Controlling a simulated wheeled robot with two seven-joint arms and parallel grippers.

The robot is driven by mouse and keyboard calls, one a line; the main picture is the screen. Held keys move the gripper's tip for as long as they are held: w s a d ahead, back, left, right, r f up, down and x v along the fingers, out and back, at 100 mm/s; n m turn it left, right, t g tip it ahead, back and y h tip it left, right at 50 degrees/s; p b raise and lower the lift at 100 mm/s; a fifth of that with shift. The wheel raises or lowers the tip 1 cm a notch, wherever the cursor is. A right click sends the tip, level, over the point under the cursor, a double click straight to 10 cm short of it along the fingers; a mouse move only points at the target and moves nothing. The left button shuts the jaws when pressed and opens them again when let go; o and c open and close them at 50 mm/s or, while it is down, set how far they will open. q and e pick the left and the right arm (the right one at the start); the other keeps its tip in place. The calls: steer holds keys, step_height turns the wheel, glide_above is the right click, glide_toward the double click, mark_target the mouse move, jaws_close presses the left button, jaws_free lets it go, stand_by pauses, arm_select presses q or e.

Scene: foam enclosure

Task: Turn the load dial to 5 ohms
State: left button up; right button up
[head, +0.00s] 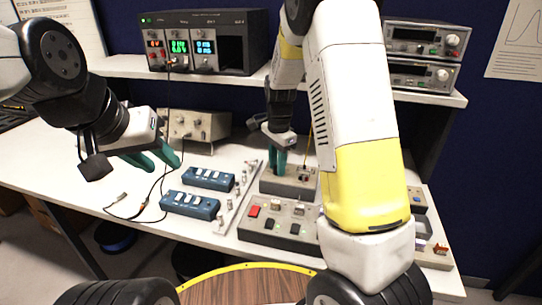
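A grey box with controls on its top (292,187) sits on the bench, partly hidden by my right arm. I cannot make out the load dial or its ohm marks; a small control (304,176) shows on this box, too small to identify. My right gripper (277,170) points down at the left part of the box's top, its teal fingers close together. Whether they touch or grip anything there is unclear. My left gripper (168,166) is open and empty above the left part of the bench, away from the box.
A control panel with red, black and white buttons (270,224) lies in front of the box. Two blue switch boxes (190,205) and a metal strip with posts (238,197) lie left. Black cables hang near my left gripper. A power supply (205,40) stands on the shelf (115,67).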

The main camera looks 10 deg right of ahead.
steer(key=o, duration=0.4)
steer(key=shift+c, duration=0.2)
step_height(320, 180, up, 7)
steer(key=shift+r, duration=0.4)
steer(key=shift+s+d+r, duration=0.1)
steer(key=shift+s+r, duration=0.1)
steer(key=s+r+n+t, duration=0.2)
steer(key=s+r+n, duration=0.2)
steer(key=s, duration=0.4)
steer(key=s+d+r+n+t+y, duration=0.1)
steer(key=s+r+n+t, duration=0.1)
steer(key=s+r+n, duration=0.2)
steer(key=s+d+r+n+t+y, duration=0.1)
steer(key=s+r+n, duration=0.3)
steer(key=s, duration=0.7)
steer(key=shift+s+d+n+t, duration=0.25)
steer(key=shift+s+n+t, duration=0.05)
steer(key=shift+n+t, duration=0.2)
